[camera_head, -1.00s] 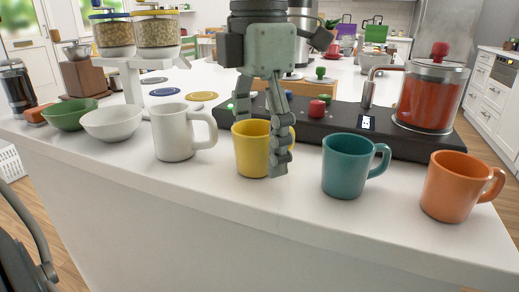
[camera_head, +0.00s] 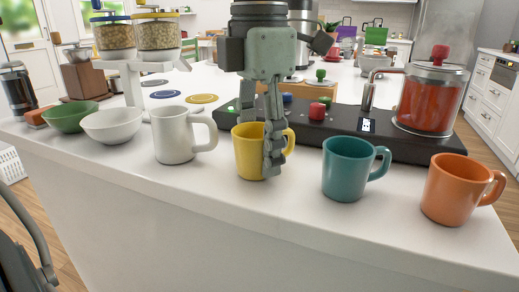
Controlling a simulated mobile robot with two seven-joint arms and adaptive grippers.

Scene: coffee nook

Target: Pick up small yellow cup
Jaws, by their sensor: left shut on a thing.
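The small yellow cup (camera_head: 249,158) stands upright on the white counter, in the row of mugs between the white mug and the teal mug. Its handle points right and is partly behind a finger. My left gripper (camera_head: 271,160) reaches down from above and is shut on the yellow cup at its right side. One finger is outside the near right wall; the other goes behind the rim and is partly hidden. The cup's base appears to be on the counter. My right gripper is not in view.
The white mug (camera_head: 174,136) is close on the left, the teal mug (camera_head: 346,170) and orange mug (camera_head: 454,190) on the right. A black coffee machine base (camera_head: 340,128) with a red-filled glass pot (camera_head: 428,100) lies behind. The counter front (camera_head: 200,190) is clear.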

